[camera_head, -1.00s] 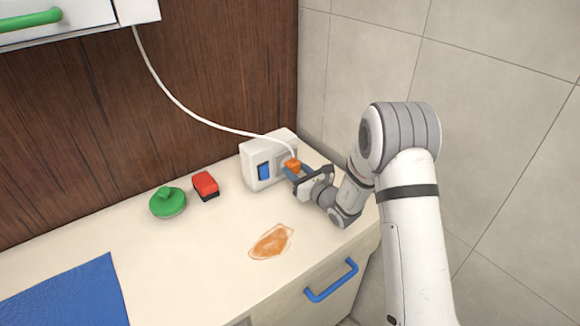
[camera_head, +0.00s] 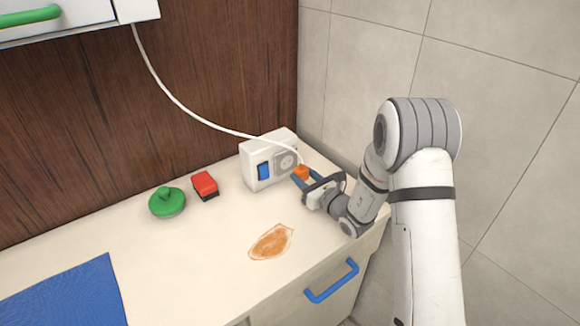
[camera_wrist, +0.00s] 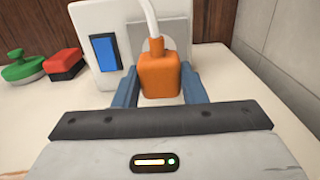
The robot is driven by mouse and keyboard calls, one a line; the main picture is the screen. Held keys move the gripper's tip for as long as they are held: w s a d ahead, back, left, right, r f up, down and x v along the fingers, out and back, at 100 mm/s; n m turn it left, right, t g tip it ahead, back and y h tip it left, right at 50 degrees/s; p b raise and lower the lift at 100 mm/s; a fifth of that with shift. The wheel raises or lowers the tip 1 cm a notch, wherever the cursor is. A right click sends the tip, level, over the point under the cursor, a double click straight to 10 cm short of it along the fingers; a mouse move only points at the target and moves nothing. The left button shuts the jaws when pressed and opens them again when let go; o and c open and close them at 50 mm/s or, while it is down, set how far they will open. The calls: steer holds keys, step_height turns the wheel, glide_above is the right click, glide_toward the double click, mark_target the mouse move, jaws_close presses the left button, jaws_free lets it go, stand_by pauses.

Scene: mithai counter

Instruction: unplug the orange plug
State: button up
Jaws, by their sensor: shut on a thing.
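The orange plug (camera_head: 301,172) is between the blue fingers of my gripper (camera_head: 299,178), with a white cord running up from it. In the wrist view the plug (camera_wrist: 159,75) sits between the two fingertips of my gripper (camera_wrist: 159,88), which is shut on it. The white socket box (camera_head: 262,172) stands on the counter by the back wall, with a blue switch (camera_head: 264,171) and a grey round socket (camera_head: 286,160). The socket face is bare in the head view, and the plug is a little in front of it, apart from it.
A green round-handled object (camera_head: 167,202) and a red and black block (camera_head: 205,186) stand left of the box. An orange-brown stain (camera_head: 271,241) and a blue mat (camera_head: 68,293) lie on the counter (camera_head: 205,245). A tiled wall (camera_head: 345,75) is close on the right.

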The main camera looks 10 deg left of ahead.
steer(key=shift+s+d, duration=0.25)
steer(key=shift+s, duration=0.1)
stand_by(0.3)
